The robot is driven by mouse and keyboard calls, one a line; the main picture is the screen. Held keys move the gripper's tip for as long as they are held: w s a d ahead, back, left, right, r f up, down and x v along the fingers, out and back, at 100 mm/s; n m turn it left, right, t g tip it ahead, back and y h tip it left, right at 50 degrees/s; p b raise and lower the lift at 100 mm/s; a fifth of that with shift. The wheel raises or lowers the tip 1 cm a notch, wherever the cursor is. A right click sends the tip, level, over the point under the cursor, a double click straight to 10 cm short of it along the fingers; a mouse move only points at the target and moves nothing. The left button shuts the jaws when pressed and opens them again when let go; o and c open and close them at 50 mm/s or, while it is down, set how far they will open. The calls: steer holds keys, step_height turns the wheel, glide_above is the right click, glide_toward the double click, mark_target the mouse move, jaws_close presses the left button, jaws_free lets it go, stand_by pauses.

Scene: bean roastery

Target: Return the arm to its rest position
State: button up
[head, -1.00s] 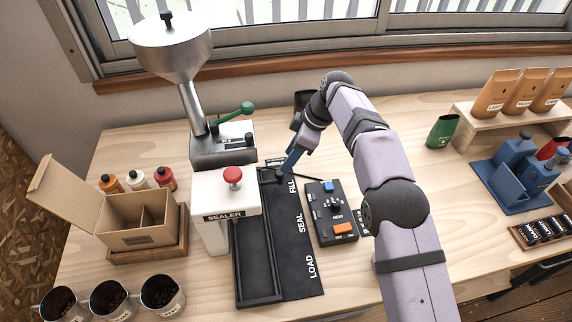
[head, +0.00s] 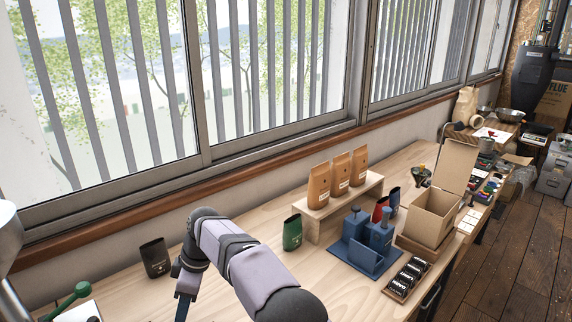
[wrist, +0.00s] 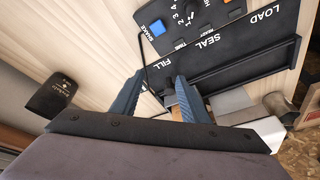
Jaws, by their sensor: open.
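My gripper (wrist: 152,84) shows in the wrist view as two blue fingers spread apart, near the FILL end of the black sealer track (wrist: 245,68). No held object is clear between them; a small brown patch (wrist: 178,114) shows by the right finger, and I cannot tell what it is. In the head view my arm bends over the bench at lower left, and a blue part of my gripper (head: 184,306) shows at the bottom edge, its tips cut off.
A dark pouch (head: 155,257) stands left of my arm, and a green pouch (head: 292,232) right of it. Brown bags (head: 338,184) stand on a wooden riser (head: 312,229). Blue holder (head: 362,258) and open carton (head: 431,218) are further right. A control box (wrist: 196,22) lies beside the track.

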steer(key=s+d+m+t+h, duration=0.15)
steer(key=d+m, duration=0.85)
steer(key=d, duration=1.4)
steer(key=s+d+f+m+h, duration=0.1)
steer(key=s+d+f+m, duration=0.1)
steer(key=s+d+m, duration=0.55)
steer(key=s+d+f+m+h, duration=0.1)
steer(key=s+d+f+m, duration=0.15)
steer(key=s+d, duration=0.85)
step_height(320, 180, down, 56)
steer(key=a+n+b, duration=0.1)
steer(key=b, duration=5.5)
steer(key=shift+s+f, duration=0.25)
steer(key=shift+g, duration=0.25)
